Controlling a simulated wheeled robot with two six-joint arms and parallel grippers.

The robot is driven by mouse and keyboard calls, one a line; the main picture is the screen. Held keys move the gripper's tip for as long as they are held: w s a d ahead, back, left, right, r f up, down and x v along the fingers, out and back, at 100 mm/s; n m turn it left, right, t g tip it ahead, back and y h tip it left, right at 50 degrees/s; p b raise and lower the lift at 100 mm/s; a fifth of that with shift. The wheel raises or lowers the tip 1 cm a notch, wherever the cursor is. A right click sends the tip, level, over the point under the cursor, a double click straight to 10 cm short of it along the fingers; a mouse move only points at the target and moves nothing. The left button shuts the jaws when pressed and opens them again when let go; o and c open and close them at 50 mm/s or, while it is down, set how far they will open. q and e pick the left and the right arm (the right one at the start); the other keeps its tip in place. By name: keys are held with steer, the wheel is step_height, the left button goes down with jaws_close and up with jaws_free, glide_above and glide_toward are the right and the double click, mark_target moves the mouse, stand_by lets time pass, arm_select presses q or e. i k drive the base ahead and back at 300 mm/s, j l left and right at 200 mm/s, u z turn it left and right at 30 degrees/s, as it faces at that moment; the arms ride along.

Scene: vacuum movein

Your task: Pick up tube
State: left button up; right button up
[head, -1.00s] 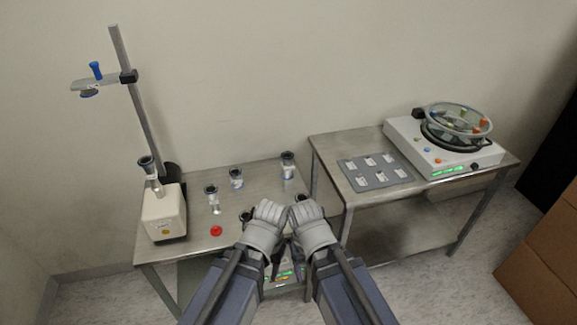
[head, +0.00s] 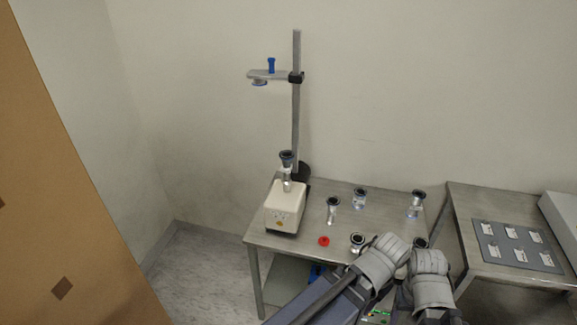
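Several small clear tubes with dark caps stand on the left metal table (head: 318,195) in the head view. One tube (head: 333,210) is near the middle, one (head: 359,198) behind it, and one (head: 415,205) at the back right. Another tube (head: 357,241) is at the front beside my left gripper, and a dark top (head: 420,243) shows behind my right gripper. A further dark-topped tube (head: 287,172) stands upright on the cream box (head: 285,208). My arms reach in from below; my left gripper and my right gripper are close together, their fingertips hidden behind the grey wrists.
A stand with a tall pole (head: 297,110) and a side arm (head: 268,75) rises behind the cream box. A red round piece (head: 324,241) lies at the table's front. A second table (head: 462,215) on the right bears a grey card mat (head: 490,262). A brown carton (head: 70,200) fills the left edge.

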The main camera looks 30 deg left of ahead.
mark_target(416, 204)
steer(key=i+l+u, duration=0.25)
steer(key=i+l, duration=0.25)
steer(key=i, duration=0.15)
steer(key=i+l+u, duration=0.25)
steer(key=i+l, duration=0.4)
